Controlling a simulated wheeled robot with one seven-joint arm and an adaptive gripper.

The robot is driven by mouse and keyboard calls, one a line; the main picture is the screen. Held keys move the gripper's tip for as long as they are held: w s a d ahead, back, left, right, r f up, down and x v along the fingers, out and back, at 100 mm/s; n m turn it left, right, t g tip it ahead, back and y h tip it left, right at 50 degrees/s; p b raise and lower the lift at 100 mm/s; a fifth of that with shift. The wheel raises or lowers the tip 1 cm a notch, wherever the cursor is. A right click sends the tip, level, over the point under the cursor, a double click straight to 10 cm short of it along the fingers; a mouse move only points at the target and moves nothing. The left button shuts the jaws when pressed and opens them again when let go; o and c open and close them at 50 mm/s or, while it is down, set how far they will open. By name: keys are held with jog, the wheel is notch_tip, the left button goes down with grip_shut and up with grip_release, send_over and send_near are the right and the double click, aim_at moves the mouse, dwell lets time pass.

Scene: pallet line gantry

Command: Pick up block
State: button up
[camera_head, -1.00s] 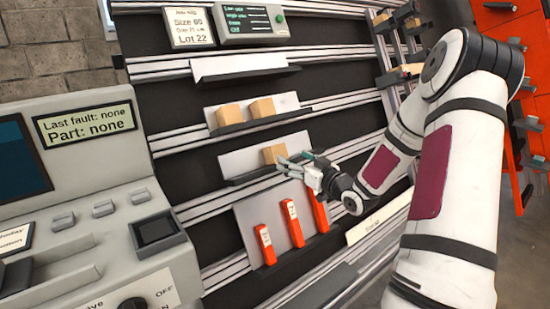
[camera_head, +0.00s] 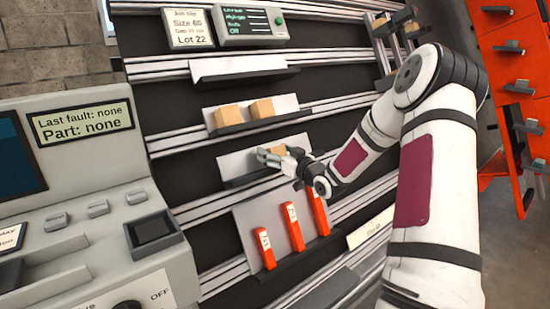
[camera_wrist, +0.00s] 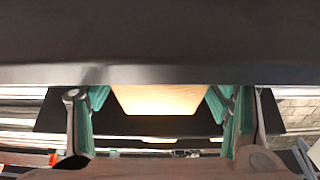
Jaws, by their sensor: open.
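A tan block (camera_head: 277,149) sits on the third ledge down of the black rack, partly hidden behind my gripper. In the wrist view the block (camera_wrist: 160,99) lies between the two teal-padded fingers, with a gap on each side. My gripper (camera_head: 270,157) is open at the front of that ledge, its fingers on either side of the block. Whether a finger touches the block cannot be seen in the head view.
Two more tan blocks (camera_head: 228,115) (camera_head: 262,108) sit on the ledge above. Several red upright pieces (camera_head: 292,227) stand on the ledge below, close under my wrist. A grey control console (camera_head: 90,215) stands at left.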

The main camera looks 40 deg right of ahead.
jog(key=c, duration=1.3)
jog(key=shift+o, duration=0.2)
jog(key=shift+r, duration=0.1)
